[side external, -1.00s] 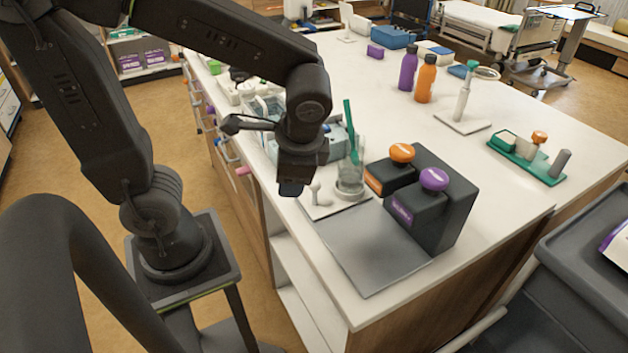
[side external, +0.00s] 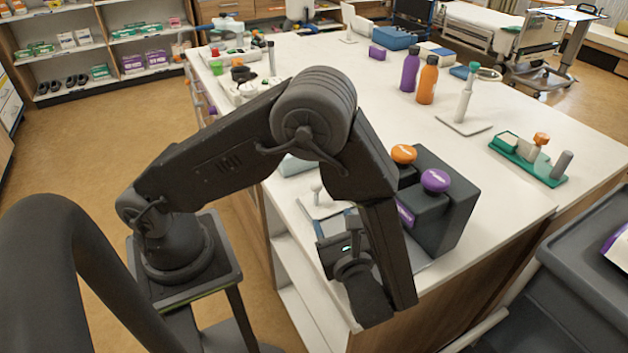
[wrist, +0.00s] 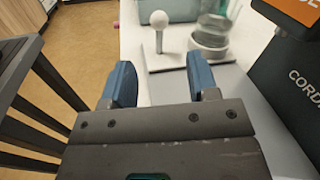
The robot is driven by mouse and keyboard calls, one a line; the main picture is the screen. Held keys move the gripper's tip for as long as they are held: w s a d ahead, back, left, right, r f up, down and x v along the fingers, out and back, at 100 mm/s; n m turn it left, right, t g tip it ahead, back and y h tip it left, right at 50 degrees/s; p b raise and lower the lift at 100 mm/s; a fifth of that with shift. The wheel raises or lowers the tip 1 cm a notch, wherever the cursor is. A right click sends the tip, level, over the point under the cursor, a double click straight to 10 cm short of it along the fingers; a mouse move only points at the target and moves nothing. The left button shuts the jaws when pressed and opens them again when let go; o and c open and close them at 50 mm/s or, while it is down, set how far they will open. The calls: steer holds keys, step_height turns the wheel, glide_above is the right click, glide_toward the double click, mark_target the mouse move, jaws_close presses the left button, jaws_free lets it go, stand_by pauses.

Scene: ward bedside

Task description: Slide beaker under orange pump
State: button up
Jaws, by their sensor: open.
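The orange pump (side external: 404,153) is a dark dispenser with an orange knob, beside a purple-knobbed one (side external: 435,180). Part of its orange label shows in the wrist view (wrist: 300,8). The clear beaker (wrist: 213,28) stands on a round base at the back, to the left of the dispensers in the wrist view. My arm hides it in the side view. My gripper (wrist: 160,82) is open with nothing between its blue fingers. It is in front of the beaker and apart from it, low over the grey mat area.
A white round-topped post (wrist: 159,20) stands on a white plate just left of the beaker; it also shows in the side view (side external: 317,188). Purple (side external: 410,70) and orange (side external: 427,80) bottles and a green tray (side external: 528,160) stand farther back. The counter's middle is clear.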

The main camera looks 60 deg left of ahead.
steer(key=a, duration=0.4)
steer(key=w+a, duration=0.1)
steer(key=a, duration=0.3)
steer(key=w+a, duration=0.1)
steer(key=a, duration=0.4)
steer(key=shift+w, duration=0.25)
steer(key=shift+c, duration=0.2)
jaws_close()
